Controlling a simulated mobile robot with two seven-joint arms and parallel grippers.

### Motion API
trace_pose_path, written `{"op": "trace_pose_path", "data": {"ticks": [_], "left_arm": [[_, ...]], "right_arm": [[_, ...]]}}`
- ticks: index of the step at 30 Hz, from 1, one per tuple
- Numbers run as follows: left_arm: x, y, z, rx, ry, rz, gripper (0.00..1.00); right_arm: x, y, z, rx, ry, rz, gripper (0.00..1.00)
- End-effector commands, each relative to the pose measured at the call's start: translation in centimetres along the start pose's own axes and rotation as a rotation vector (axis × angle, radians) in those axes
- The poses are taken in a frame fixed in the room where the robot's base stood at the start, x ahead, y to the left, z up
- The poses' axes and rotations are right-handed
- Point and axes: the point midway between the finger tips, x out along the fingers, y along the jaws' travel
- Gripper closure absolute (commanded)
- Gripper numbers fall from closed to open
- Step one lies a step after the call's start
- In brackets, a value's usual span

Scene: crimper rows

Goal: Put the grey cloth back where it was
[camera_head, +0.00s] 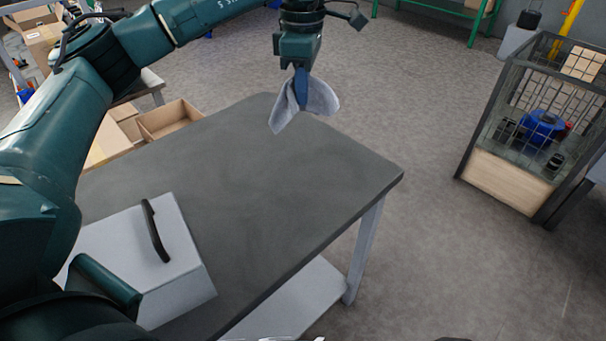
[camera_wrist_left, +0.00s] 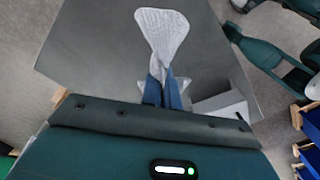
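The grey cloth (camera_head: 320,97) hangs from my left gripper (camera_head: 301,88), above the far end of the dark grey table. Its folds droop on both sides of the blue fingers. In the left wrist view the cloth (camera_wrist_left: 163,32) spreads out beyond the fingertips of my left gripper (camera_wrist_left: 166,78), which are close together on it. The cloth appears to be clear of the tabletop. My right gripper does not show in either view.
The dark tabletop (camera_head: 262,185) is mostly bare. A light grey box with a black handle (camera_head: 157,232) stands at its near left. A wire cage (camera_head: 535,125) stands apart on the right.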

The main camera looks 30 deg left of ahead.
Motion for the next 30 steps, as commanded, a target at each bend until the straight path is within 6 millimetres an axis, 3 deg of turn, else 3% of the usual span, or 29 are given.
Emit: {"op": "trace_pose_path", "data": {"ticks": [5, 18, 24, 30], "left_arm": [[1.3, 0.0, -0.1, 0.0, 0.003, -0.002, 1.0], [8.4, -0.1, -0.1, -0.001, 0.001, -0.003, 1.0], [9.8, 0.0, -0.1, -0.001, 0.001, -0.001, 1.0], [10.1, 0.0, -0.1, -0.001, 0.0, 0.0, 1.0]], "right_arm": [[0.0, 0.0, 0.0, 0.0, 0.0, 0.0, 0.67], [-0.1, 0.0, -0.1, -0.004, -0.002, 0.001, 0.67], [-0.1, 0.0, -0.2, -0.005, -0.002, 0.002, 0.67], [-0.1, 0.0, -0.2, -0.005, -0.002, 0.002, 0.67]]}}
